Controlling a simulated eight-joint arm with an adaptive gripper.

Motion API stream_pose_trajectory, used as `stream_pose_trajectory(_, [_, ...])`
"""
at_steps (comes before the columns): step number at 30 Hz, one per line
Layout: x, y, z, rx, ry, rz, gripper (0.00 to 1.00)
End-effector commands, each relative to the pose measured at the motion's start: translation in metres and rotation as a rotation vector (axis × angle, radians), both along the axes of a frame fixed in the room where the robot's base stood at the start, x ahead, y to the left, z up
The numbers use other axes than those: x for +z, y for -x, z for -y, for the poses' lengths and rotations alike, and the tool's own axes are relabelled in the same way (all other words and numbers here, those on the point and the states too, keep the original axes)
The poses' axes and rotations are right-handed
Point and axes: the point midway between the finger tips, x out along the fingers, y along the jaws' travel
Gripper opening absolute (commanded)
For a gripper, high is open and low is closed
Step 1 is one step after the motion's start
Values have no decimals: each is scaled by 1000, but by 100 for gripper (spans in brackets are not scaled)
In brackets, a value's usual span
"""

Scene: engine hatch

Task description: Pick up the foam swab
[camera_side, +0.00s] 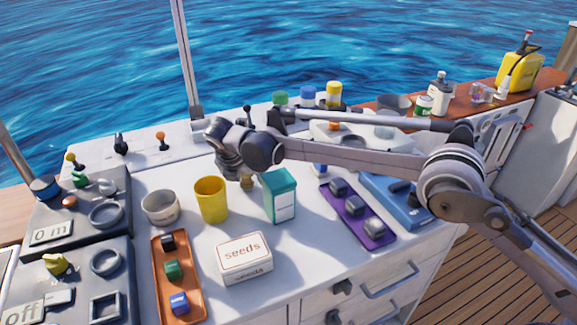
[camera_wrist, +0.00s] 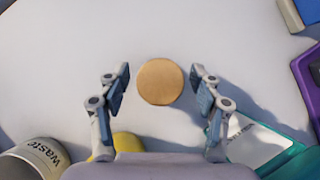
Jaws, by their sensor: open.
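A round tan piece (camera_wrist: 160,82), which looks like the foam swab, stands on the white worktop in the wrist view. It lies midway between the two fingers of my gripper (camera_wrist: 160,90), with a gap on each side. The fingers are open and hold nothing. In the side view a small tan piece (camera_side: 247,183) shows just below my gripper (camera_side: 232,172), behind the yellow cup and the teal box. The side view leaves the fingertips hard to make out, and my gripper hides part of the piece.
Close by stand a yellow cup (camera_side: 211,200), a grey waste cup (camera_side: 160,207) and a teal box (camera_side: 280,195). A seeds box (camera_side: 244,259), an orange tray (camera_side: 160,246) and a purple tray (camera_side: 379,236) lie nearer the front. The worktop beyond the tan piece is clear in the wrist view.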

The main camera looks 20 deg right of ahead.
Motion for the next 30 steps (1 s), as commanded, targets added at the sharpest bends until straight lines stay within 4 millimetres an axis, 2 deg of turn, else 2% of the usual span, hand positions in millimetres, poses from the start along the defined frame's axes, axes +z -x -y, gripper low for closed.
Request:
stream_pose_trajectory(9, [-5, -2, 2, 0, 0, 0, 65])
stream_pose_trajectory(15, [-5, -2, 2, -1, 0, 0, 7])
stream_pose_trajectory(16, [-5, -2, 2, -1, 0, 0, 5])
stream_pose_trajectory(30, [1, -2, 2, -1, 0, 0, 5])
